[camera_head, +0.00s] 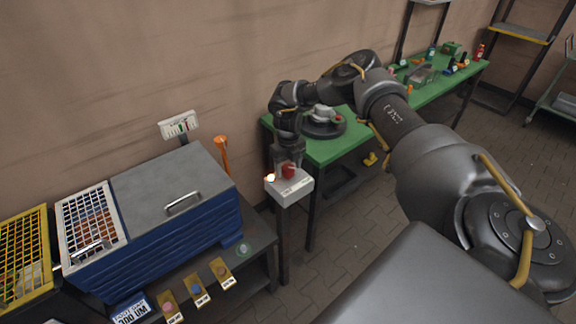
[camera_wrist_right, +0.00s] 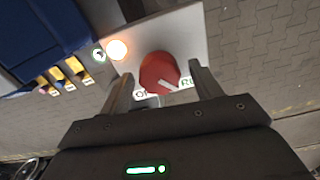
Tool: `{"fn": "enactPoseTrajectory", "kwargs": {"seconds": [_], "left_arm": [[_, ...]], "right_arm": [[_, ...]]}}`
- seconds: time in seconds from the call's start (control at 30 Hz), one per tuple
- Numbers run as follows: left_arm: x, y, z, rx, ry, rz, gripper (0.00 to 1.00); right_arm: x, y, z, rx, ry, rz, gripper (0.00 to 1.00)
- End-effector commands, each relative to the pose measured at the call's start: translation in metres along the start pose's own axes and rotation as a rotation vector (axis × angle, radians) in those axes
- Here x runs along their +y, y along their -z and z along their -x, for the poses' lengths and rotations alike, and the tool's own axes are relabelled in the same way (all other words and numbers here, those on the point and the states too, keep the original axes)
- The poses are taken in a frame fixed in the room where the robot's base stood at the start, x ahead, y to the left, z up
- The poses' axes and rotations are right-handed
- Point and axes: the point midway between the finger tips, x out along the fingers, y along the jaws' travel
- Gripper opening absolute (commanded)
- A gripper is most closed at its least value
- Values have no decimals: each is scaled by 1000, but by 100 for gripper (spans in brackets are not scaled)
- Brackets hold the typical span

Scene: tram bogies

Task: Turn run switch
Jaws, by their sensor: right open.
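The run switch is a red rotary knob (camera_head: 288,171) on a white box (camera_head: 299,188) that stands on a dark post. In the right wrist view the red knob (camera_wrist_right: 159,73) has a white pointer line aimed to the lower right, toward a partly hidden green "RU..." label (camera_wrist_right: 187,82). An "O..." label (camera_wrist_right: 141,95) is at its lower left. My right gripper (camera_head: 288,165) is over the box. Its open fingers (camera_wrist_right: 158,88) stand on either side of the knob; I cannot tell whether they touch it. My left gripper is not in view.
A lit orange lamp (camera_wrist_right: 117,49) sits on the box beside the knob. A blue cabinet (camera_head: 170,240) with a grey lid stands at the left. A green workbench (camera_head: 340,145) with parts runs behind my right arm. Tiled floor is open at the right.

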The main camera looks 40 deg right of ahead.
Motion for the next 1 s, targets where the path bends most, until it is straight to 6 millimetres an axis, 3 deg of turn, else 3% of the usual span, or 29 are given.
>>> {"fn": "enactPoseTrajectory", "kwargs": {"seconds": [0.3,0.67,1.0], "left_arm": [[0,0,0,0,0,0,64],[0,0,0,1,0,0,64],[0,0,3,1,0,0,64]], "right_arm": [[0,0,-3,-1,-1,1,64],[0,0,-3,-1,0,1,19],[0,0,-2,-1,-1,-59,19]]}}
